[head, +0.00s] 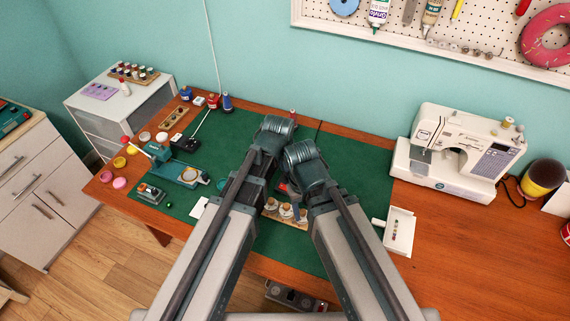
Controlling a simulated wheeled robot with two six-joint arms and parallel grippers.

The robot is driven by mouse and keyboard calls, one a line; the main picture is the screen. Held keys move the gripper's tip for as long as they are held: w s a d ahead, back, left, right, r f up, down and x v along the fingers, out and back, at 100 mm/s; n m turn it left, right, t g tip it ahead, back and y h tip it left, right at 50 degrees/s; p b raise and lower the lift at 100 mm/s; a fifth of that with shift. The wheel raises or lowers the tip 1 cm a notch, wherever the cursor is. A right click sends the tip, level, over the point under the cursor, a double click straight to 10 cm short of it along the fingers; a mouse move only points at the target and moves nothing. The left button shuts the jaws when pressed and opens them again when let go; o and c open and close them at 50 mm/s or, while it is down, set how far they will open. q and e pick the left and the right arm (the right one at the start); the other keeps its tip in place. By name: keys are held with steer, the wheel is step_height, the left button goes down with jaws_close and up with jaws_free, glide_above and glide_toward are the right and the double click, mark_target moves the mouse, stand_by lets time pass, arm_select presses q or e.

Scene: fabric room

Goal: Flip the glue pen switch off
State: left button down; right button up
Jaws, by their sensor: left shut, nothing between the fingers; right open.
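I cannot tell for certain which item is the glue pen. A teal and white tool (158,152) lies tilted beside a teal base (186,173) on the left of the green mat. A small grey-teal box (150,193) sits in front of them; a switch is too small to make out. My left gripper (278,127) is shut and empty over the middle of the mat. My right gripper (301,155) is open, just below and right of it. Both are well right of these items, and their fingers are mostly hidden by my wrists.
The green mat (235,135) covers the wooden desk's left part. A wooden holder (290,220) with several bobbins sits partly behind my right arm. A white tray (400,231) and a sewing machine (460,152) stand to the right. Paint pots (120,162) line the left edge.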

steer(key=shift+c, duration=0.3)
